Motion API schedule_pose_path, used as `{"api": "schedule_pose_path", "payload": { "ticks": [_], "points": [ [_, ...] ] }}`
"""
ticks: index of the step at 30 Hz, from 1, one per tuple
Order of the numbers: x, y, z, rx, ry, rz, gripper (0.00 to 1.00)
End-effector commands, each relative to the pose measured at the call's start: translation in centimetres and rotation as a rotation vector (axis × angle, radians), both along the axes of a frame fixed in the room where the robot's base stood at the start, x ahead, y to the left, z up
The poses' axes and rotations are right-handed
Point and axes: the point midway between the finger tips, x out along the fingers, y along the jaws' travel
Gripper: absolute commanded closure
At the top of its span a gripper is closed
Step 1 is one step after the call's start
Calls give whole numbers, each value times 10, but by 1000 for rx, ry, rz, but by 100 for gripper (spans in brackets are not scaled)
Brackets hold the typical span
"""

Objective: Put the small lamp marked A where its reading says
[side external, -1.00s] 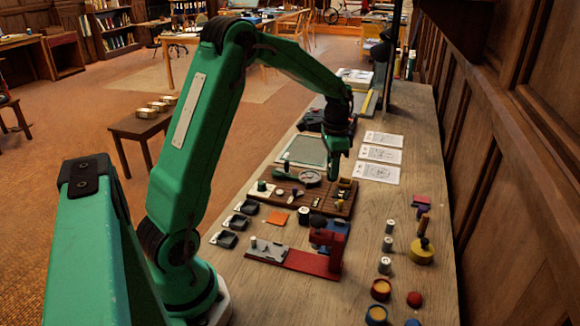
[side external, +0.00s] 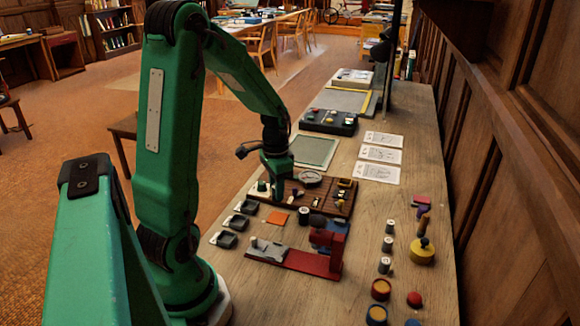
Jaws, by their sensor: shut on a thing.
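My gripper (side external: 278,197) points down at the left part of a dark brown board (side external: 338,211). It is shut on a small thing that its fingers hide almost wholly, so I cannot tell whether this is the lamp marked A. A round dial (side external: 310,179) lies at the board's far edge; its reading is too small to make out. A small white-and-green item (side external: 261,187) stands just left of my gripper. Three dark trays with pale tags, the far one (side external: 248,207), the middle one (side external: 238,222) and the near one (side external: 227,240), line the table's left side.
A red and grey device (side external: 312,263) lies in front of the board, near an orange square (side external: 277,217). Small white-topped cylinders (side external: 387,244), a yellow round stamp (side external: 422,251) and round pots (side external: 381,289) stand right. Printed cards (side external: 380,154) lie behind.

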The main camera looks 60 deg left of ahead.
Motion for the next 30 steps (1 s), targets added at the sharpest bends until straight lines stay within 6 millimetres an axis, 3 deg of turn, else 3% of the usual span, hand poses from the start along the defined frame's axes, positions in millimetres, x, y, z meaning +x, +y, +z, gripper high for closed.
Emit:
{"api": "schedule_pose_path", "payload": {
  "ticks": [30],
  "points": [
    [0, 0, -42, -1, 1, -1, 100]
  ]
}}
